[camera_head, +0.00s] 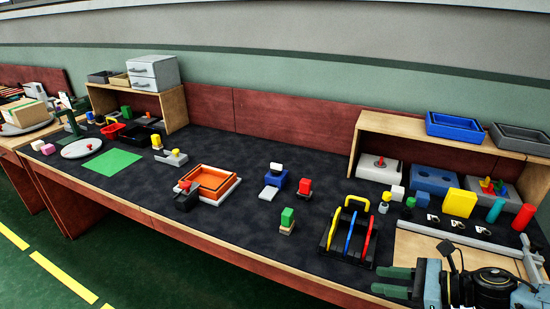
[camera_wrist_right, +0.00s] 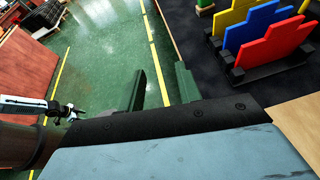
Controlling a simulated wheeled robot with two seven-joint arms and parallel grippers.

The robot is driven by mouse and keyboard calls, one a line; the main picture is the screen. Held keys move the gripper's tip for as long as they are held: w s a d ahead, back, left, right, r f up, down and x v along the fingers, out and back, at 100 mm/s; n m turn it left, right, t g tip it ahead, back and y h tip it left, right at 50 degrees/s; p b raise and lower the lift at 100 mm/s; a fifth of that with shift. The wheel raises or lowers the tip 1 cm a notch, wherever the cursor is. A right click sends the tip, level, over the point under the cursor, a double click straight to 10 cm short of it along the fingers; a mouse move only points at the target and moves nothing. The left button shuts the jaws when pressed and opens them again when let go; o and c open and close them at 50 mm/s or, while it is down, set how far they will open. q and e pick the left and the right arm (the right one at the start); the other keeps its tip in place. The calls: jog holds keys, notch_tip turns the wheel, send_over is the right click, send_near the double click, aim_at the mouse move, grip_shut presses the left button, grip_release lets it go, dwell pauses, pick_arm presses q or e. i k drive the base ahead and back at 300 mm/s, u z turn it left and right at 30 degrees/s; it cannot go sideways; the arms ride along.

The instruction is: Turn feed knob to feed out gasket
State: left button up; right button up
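No part is clearly marked as the feed knob, and no gasket can be told for sure. In the head view, a white box with a red knob (camera_head: 379,163) stands under the right shelf. A grey box with a multicoloured knob (camera_head: 490,186) stands farther right. My right gripper (camera_head: 393,281) is at the bench's front edge, low right, away from these. Its green fingers also show apart and empty in the right wrist view (camera_wrist_right: 162,88), over the floor. My left gripper is not in view.
A black rack with yellow, blue and red pieces (camera_head: 345,238) stands just left of my right gripper. Blue and dark bins (camera_head: 457,127) sit on the right shelf (camera_head: 400,126). Small coloured blocks stand along the dark bench. The green floor in front is clear.

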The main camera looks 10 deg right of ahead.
aim_at(276, 170)
jog(key=i, duration=1.65)
